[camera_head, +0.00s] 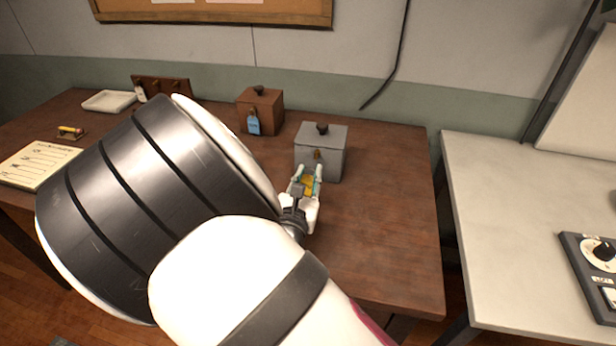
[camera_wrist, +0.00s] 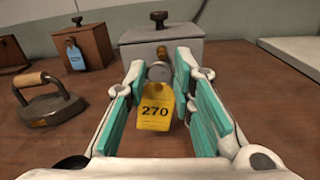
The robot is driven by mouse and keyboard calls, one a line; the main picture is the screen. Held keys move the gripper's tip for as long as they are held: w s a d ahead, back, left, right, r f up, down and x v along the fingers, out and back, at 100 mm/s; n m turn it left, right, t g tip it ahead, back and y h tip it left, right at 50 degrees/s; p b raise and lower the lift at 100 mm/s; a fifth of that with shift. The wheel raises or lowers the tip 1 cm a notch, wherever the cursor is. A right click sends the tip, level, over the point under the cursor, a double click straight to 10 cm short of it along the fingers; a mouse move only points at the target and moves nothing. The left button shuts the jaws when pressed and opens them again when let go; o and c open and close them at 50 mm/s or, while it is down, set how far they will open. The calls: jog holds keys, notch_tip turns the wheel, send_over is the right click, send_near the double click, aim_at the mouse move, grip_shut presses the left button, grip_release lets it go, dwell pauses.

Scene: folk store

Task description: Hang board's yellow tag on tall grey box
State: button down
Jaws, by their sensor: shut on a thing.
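The yellow tag (camera_wrist: 155,108), marked 270, sits upright between the fingers of my gripper (camera_wrist: 160,75). It also shows as a small yellow patch in the head view (camera_head: 308,186). My gripper (camera_head: 306,174) is shut on the tag. The grey box (camera_head: 321,150), with a dark knob on its lid, stands directly beyond the fingertips. It fills the upper middle of the wrist view (camera_wrist: 215,51). A brass peg (camera_wrist: 162,51) on its front shows just above the tag's round top. I cannot tell whether tag and peg touch. The dark wooden board (camera_head: 166,84) stands at the table's back left.
A brown box (camera_head: 262,108) with a blue tag (camera_head: 253,123) stands left of the grey box. An iron (camera_wrist: 46,105) stands at left in the wrist view. A white tray (camera_head: 108,101) and a paper pad (camera_head: 38,163) lie left. The table's right side is clear.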

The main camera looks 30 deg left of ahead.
jog(key=shift+f+b+x, duration=0.15)
jog(key=shift+b+x, duration=0.4)
jog(key=shift+x, duration=0.6)
jog(key=shift+f+b+x, duration=0.2)
jog(key=shift+b+x, duration=0.35)
jog(key=shift+x, duration=0.6)
jog(key=shift+f+b+x, duration=0.15)
jog(key=shift+b+x, duration=0.4)
jog(key=shift+x, duration=0.6)
jog(key=c, duration=1.3)
grip_release()
jog(key=shift+s, duration=0.15)
